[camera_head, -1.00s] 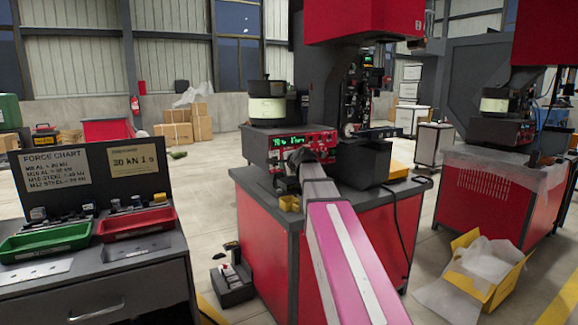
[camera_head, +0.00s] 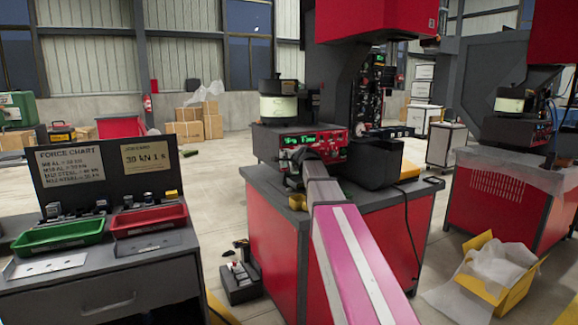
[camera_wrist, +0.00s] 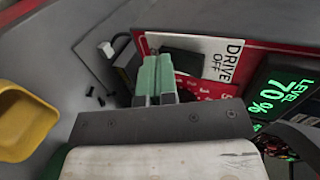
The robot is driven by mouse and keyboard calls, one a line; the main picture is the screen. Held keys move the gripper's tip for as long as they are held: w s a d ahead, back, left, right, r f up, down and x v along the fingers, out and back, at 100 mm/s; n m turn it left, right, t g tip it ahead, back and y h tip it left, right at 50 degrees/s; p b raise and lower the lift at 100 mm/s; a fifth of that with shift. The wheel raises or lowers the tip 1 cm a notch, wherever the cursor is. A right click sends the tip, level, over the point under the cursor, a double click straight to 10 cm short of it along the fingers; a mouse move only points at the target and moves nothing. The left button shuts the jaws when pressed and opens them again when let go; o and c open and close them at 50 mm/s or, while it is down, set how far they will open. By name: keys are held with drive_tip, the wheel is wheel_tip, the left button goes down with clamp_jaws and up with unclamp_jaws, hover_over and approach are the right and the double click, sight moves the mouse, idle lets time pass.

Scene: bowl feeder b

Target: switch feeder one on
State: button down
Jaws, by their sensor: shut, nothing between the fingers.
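The near feeder has a pale bowl (camera_head: 279,106) on top and a red control panel (camera_head: 335,136) with a lit green display. Whether it is feeder one cannot be read. In the wrist view, its red panel (camera_wrist: 222,88) carries a white label reading DRIVE OFF (camera_wrist: 224,60), a dark square part (camera_wrist: 184,61) beside it, and a green display (camera_wrist: 284,93) reading LEVEL 70 %. My gripper (camera_wrist: 157,62) is shut and empty, its green fingertips in front of the panel's left end, just left of the dark part. Contact cannot be told. In the head view my arm hides part of the panel front.
A yellow bin (camera_wrist: 22,122) lies left of my gripper in the wrist view. The feeder stands on a red bench (camera_head: 272,240) beside a press. A desk with a green tray (camera_head: 58,236) and a red tray (camera_head: 148,220) stands at left. A second machine is at right.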

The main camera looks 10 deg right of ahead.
drive_tip(key=shift+r, duration=0.1)
drive_tip(key=shift+w+r, duration=0.1)
drive_tip(key=shift+r, duration=0.65)
drive_tip(key=f+v, duration=0.1)
drive_tip(key=v, duration=1.3)
drive_tip(key=shift+s+f, duration=0.2)
drive_tip(key=shift+s, duration=0.1)
drive_tip(key=shift+d, duration=0.1)
drive_tip(key=shift+f, duration=0.1)
